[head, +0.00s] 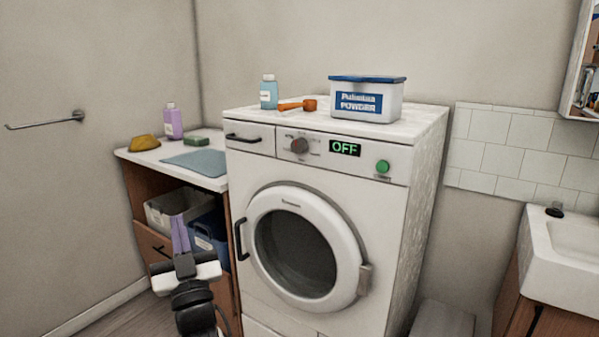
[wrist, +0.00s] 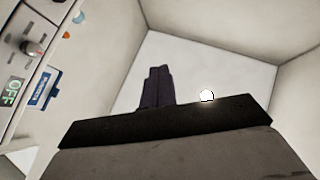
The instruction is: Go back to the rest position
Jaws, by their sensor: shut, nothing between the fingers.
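My gripper (head: 179,222) is in the lower left of the head view, in front of the low wooden cabinet and to the left of the washing machine door. Its two purple-grey fingers point up and lie together, shut and empty. In the wrist view the shut fingers (wrist: 157,72) stand against bare wall and ceiling, touching nothing. The white washing machine (head: 410,200) stands to the right of my gripper. Its round door (head: 345,225) is shut, and its display (head: 345,148) reads OFF.
A powder box (head: 391,104), an orange scoop (head: 297,105) and a blue bottle (head: 268,92) stand on the machine. The cabinet top (head: 150,158) holds a purple bottle (head: 173,122), a sponge, a cloth and a yellow item. Bins sit below. A sink (head: 537,232) is at right.

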